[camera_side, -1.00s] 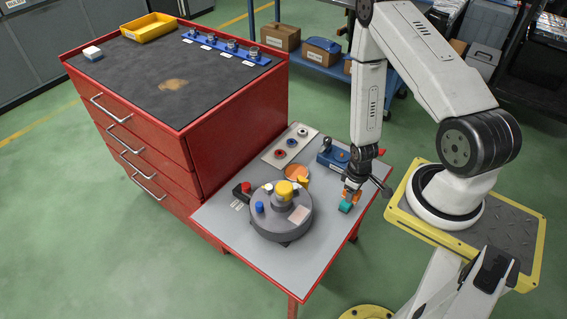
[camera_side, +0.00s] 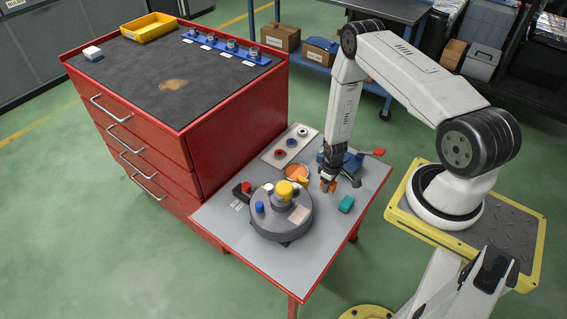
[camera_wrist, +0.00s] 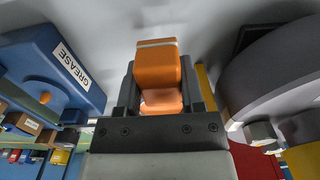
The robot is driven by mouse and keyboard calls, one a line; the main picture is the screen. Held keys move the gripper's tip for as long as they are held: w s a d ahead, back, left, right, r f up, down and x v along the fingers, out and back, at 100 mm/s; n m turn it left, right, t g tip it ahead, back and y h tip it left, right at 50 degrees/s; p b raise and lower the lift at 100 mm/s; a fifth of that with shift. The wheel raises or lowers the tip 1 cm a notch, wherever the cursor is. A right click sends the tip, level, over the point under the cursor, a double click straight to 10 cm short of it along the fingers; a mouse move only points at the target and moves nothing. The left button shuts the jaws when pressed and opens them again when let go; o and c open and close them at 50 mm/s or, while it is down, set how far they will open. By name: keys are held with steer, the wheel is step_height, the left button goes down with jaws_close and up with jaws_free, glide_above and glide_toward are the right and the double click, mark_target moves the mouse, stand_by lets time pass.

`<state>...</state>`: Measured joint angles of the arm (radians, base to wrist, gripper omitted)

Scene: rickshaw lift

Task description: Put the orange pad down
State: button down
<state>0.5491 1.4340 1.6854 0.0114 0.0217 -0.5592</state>
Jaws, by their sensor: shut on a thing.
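My gripper (camera_side: 328,186) is low over the right part of the grey-topped side table (camera_side: 222,222), between the round grey housing and the blue grease unit. It is shut on the orange pad (camera_wrist: 158,66), which shows between the dark fingers in the wrist view. In the side view the pad is small and partly hidden by the fingers. I cannot tell whether it touches the table. A teal block (camera_side: 346,204) lies on the table just to the right and in front of my gripper, apart from it.
The blue grease unit (camera_wrist: 50,68) is close by. A tray with rings (camera_side: 268,157) is at the back. The front right tabletop is clear.

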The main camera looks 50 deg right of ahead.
steer(key=shift+w+d+f, duration=0.15)
steer(key=shift+w+f, duration=0.2)
steer(key=shift+f, duration=0.1)
steer(key=shift+w+d+f, duration=0.1)
steer(key=shift+w+f, duration=0.15)
steer(key=shift+f, duration=1.6)
steer(key=shift+f, duration=0.1)
steer(key=shift+c, duration=1)
jaws_free()
steer(key=shift+r, duration=6.15)
